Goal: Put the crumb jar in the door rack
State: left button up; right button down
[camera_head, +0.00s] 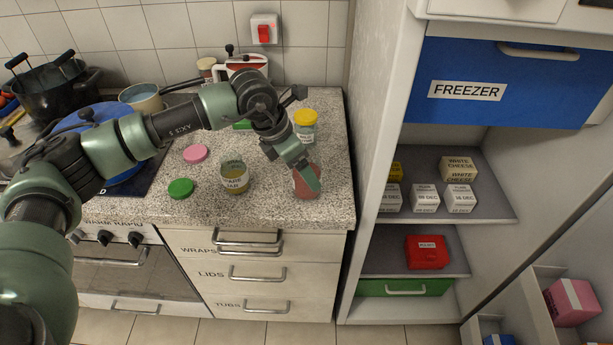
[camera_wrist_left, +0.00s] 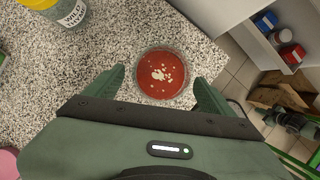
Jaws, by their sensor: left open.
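A lidless glass jar of red content (camera_head: 303,188) stands near the counter's right front edge. In the left wrist view the jar (camera_wrist_left: 161,74) shows pale crumbs on its red surface, matching the crumb jar. My left gripper (camera_head: 308,176) is open above it. In the left wrist view my left gripper's (camera_wrist_left: 157,86) fingers are on either side of the jar; I cannot tell whether they touch it. The door rack (camera_head: 541,310) is on the open fridge door at lower right, holding a pink carton (camera_head: 572,302). My right gripper is not in view.
Another lidless labelled jar (camera_head: 235,178) and a yellow-lidded jar (camera_head: 305,125) stand on the counter. A pink lid (camera_head: 195,153) and green lid (camera_head: 181,188) lie left. Fridge shelves hold several white cartons (camera_head: 425,198) and a red box (camera_head: 427,252).

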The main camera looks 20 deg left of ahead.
pick_arm(q)
jog(key=b+v, duration=0.1)
jog(key=v, duration=0.7)
jog(key=shift+b, duration=0.3)
jog(key=shift+s, duration=0.1)
